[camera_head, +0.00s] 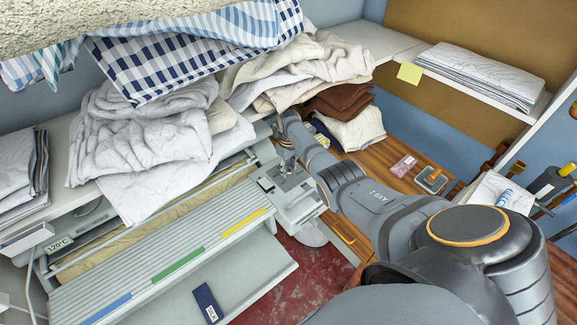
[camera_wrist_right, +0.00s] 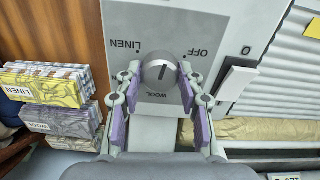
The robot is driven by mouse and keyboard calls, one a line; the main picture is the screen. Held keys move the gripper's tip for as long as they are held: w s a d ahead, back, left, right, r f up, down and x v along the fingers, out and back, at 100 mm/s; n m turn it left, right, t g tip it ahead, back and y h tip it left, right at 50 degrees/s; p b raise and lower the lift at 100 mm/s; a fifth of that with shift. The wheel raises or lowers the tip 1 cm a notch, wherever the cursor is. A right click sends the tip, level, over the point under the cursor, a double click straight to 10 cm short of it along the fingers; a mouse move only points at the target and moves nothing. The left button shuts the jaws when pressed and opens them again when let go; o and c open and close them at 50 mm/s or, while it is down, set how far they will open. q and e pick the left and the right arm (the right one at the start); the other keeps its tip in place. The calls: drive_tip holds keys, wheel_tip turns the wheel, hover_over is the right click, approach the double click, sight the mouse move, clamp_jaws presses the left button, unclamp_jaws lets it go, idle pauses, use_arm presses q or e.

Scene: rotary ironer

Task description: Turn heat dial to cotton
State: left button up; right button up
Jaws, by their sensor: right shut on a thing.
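The heat dial (camera_wrist_right: 158,75) is a round silver knob on the ironer's grey control panel. Upside-down labels LINEN, OFF and WOOL surround it in the right wrist view; no COTTON label is readable there. A dark mark shows on the knob's face, but I cannot tell which label it points at. My right gripper (camera_wrist_right: 160,80), with purple finger pads, is shut on the knob, one finger on each side. In the head view the gripper (camera_head: 286,165) is small by the control box (camera_head: 300,202) at the ironer's right end. My left gripper is not in view.
The ironer's slatted board (camera_head: 160,258) lies left of the control box. Crumpled white laundry (camera_head: 150,135) hangs above it. Folded cloths labelled LINEN (camera_wrist_right: 45,85) and WOOL (camera_wrist_right: 60,120) sit beside the panel. A white switch lever (camera_wrist_right: 236,82) sticks out near the dial.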

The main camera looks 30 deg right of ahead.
drive_tip(key=m+p, duration=0.1)
drive_tip(key=m, duration=0.3)
drive_tip(key=shift+m, duration=0.3)
drive_tip(key=m, duration=0.5)
drive_tip(key=shift+a+p, duration=0.1)
drive_tip(key=shift+p, duration=0.2)
drive_tip(key=shift+m, duration=0.3)
drive_tip(key=o, duration=1.2)
